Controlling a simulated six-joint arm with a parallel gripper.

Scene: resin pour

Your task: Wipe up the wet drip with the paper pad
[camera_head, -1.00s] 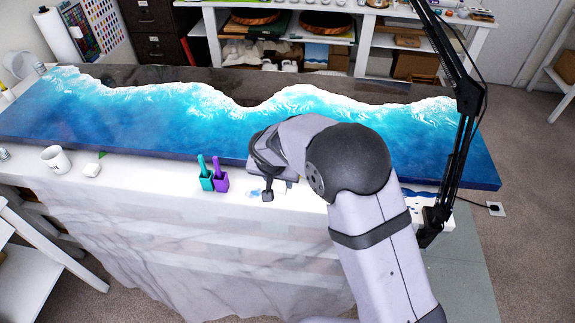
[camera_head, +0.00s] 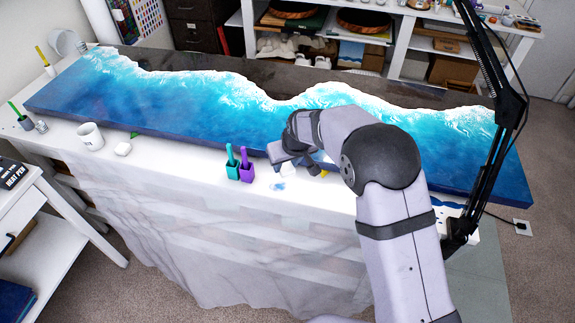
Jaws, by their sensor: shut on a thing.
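The wet drip (camera_head: 278,186) is a small light-blue smear on the white table edge, right of the purple cup. My gripper (camera_head: 286,163) is just above and behind it, close to the front edge of the blue slab. It is shut on a small white piece that looks like the paper pad (camera_head: 288,170). Only a little of the pad shows below the jaws, and it appears apart from the drip. My arm hides the table to the right of the gripper, and the fingertips are hard to make out.
A teal cup (camera_head: 232,168) and a purple cup (camera_head: 247,171), each with a stick, stand left of the drip. A blue wave-patterned slab (camera_head: 180,105) lies behind. A white mug (camera_head: 90,137) and small white block (camera_head: 122,149) are left. A black lamp arm (camera_head: 490,150) stands right.

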